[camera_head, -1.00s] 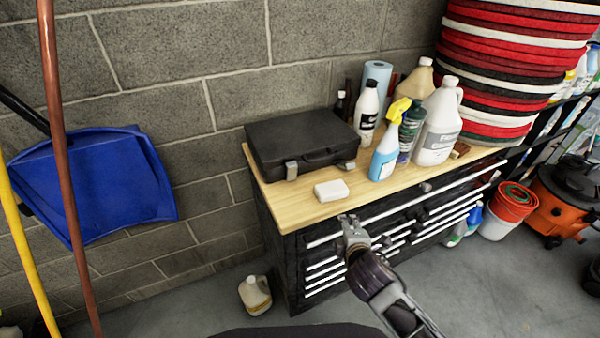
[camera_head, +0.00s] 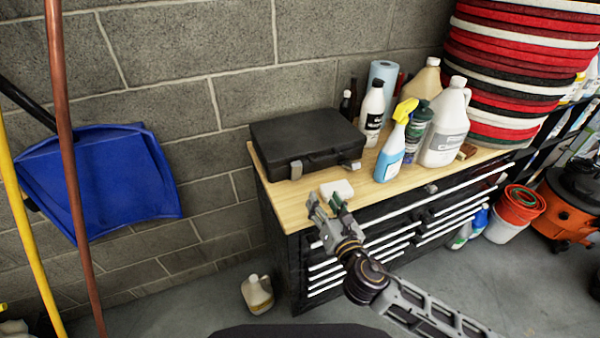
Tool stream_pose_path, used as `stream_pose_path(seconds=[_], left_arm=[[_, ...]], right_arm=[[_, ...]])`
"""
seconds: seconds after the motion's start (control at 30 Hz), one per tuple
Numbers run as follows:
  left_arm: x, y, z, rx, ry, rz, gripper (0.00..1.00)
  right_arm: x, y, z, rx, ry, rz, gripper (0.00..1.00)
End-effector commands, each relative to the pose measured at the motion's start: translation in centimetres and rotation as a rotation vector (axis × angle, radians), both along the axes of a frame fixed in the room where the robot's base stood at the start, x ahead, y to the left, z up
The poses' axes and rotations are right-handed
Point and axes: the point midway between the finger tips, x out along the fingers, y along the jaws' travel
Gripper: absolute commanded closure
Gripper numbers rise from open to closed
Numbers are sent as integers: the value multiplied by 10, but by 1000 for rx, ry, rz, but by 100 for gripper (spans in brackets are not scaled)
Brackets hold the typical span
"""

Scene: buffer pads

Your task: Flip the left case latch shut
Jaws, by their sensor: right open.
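A black case (camera_head: 305,139) lies closed on the wooden top of a tool cabinet. Its left latch (camera_head: 296,170) is a light grey tab on the front face, near the left corner; it is too small to tell whether it is flipped up or down. A second latch (camera_head: 355,165) shows at the right end of the front. My right gripper (camera_head: 325,203) is open and empty, in front of and below the case near the top's front edge, apart from the left latch. My left gripper is not in view.
A white block (camera_head: 337,189) lies on the wooden top (camera_head: 284,206) just behind my right gripper. A blue spray bottle (camera_head: 391,153) and white jugs (camera_head: 444,128) stand right of the case. The left end of the top is clear.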

Motion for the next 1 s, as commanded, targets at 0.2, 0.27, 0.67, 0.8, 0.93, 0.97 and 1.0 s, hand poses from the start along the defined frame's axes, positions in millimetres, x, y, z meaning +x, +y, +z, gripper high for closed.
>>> stream_pose_path(seconds=[0.2, 0.27, 0.67, 0.8, 0.93, 0.97, 1.0], left_arm=[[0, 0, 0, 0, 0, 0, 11], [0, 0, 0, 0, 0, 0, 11], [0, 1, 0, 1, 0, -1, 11], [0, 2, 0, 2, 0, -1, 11], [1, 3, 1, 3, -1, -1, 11], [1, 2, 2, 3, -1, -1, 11], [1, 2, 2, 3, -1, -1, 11]], right_arm=[[-3, 12, 2, -210, -117, 87, 48], [-4, 14, 2, -236, -132, 98, 48], [-4, 16, 1, -257, -142, 107, 48], [-2, 16, 1, -257, -142, 106, 48], [3, 18, 2, -255, -143, 106, 48], [5, 19, 2, -255, -143, 106, 48], [8, 20, 2, -255, -143, 106, 48]])
